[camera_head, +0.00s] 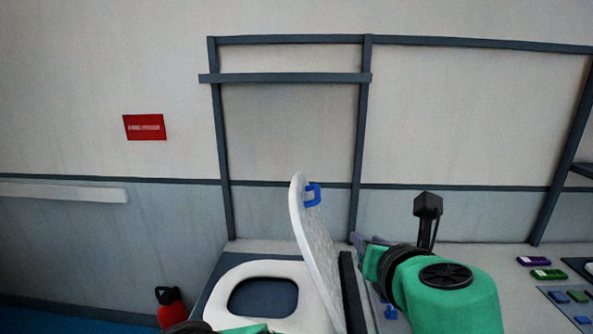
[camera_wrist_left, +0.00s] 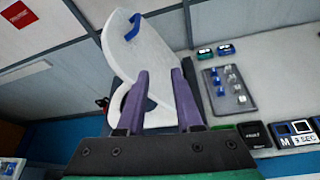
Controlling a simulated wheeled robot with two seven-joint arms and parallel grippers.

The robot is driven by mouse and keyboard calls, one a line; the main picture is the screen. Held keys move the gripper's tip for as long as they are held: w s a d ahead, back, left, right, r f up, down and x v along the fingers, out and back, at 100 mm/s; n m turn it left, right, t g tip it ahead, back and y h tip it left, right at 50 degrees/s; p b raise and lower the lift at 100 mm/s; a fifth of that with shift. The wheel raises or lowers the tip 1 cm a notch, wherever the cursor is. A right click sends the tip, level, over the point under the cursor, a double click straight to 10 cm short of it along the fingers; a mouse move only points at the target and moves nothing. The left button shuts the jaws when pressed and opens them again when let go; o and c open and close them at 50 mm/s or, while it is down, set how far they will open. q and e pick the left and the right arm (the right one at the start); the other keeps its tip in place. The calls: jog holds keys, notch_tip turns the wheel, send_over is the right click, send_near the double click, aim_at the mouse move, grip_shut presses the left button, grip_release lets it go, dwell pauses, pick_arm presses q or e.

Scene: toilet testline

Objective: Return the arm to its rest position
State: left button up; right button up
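My left gripper (camera_head: 366,240) is right of the raised white toilet lid (camera_head: 312,240), with purple fingers pointing towards the lid side. In the left wrist view its two fingers (camera_wrist_left: 160,78) stand apart with nothing seen held between them. The toilet lid (camera_wrist_left: 118,55) shows behind them, with a blue handle (camera_wrist_left: 133,27) near its top. In the head view the blue handle (camera_head: 313,194) is on the lid's right face. The green arm housing hides part of the counter. My right gripper is not in view.
The white toilet seat (camera_head: 217,289) lies left of the lid. A tray (camera_wrist_left: 246,92) with small parts lies on the counter to the right. Dark frame bars (camera_head: 221,140) stand behind. A red container (camera_head: 171,307) is low at the left. The space above the lid is free.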

pick_arm(q)
jog(key=s+a+f+n+g+h, duration=0.15)
jog(key=a+f+n+g, duration=0.25)
jog(key=a+f+n, duration=0.5)
jog(key=a+f+n+g+h, duration=0.2)
jog(key=a+f+n+g, duration=0.3)
jog(key=f+n, duration=0.8)
jog(key=s+a+f+n+y, duration=0.1)
jog(key=s+a+f+n, duration=0.4)
jog(key=a, duration=0.2)
jog(key=s+a+f+n+g+y, duration=0.1)
jog(key=s+a+f+n, duration=0.35)
jog(key=a, duration=0.25)
jog(key=s+a+f+n+y, duration=0.1)
jog(key=s+a+f+n, duration=0.35)
jog(key=a, duration=0.25)
notch_tip(320, 180, down, 23)
jog(key=s+g+b, duration=0.1)
jog(key=s+b, duration=0.1)
jog(key=b, duration=0.1)
jog(key=s+a+f+g+b, duration=0.1)
jog(key=s+a+f+b, duration=0.2)
jog(key=s+f, duration=1.4)
notch_tip(320, 180, down, 3)
jog(key=shift+s+f+g, duration=0.2)
jog(key=shift+s+g, duration=0.1)
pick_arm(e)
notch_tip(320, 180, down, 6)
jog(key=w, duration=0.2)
